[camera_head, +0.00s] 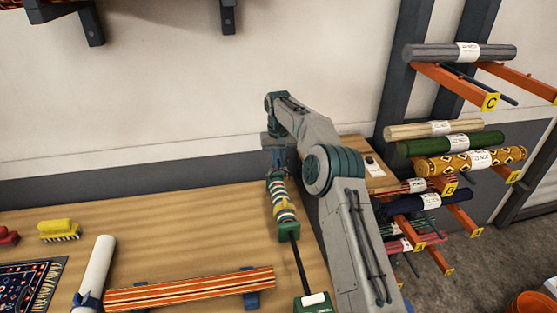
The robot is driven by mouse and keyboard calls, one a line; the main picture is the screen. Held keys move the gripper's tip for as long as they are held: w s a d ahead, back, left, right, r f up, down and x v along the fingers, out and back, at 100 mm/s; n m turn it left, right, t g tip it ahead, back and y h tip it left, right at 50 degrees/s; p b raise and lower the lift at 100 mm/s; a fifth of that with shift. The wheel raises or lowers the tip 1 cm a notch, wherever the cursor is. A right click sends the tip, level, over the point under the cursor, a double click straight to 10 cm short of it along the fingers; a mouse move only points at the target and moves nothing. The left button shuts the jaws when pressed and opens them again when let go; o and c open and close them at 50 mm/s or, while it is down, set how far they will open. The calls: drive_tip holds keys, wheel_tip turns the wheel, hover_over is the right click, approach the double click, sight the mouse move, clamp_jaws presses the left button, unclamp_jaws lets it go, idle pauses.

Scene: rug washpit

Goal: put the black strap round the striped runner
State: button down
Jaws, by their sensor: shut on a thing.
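An orange striped roll (190,290) lies on blue supports. A white roll (97,270), a yellow brush (59,230) and a patterned rug (28,284) are at left. A rack with several rolls (450,143) stands right. Bare bench (180,225) lies left of the runner.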

sight(279, 187)
wheel_tip(279, 187, down, 2)
drive_tip(key=shift+f+b, duration=0.15)
drive_tip(key=shift+b, duration=0.6)
drive_tip(key=shift+f+b, duration=1.15)
drive_tip(key=shift+f, duration=1.85)
drive_tip(key=c, duration=1.4)
unclamp_jaws()
drive_tip(key=shift+c, duration=0.2)
drive_tip(key=shift+r, duration=0.1)
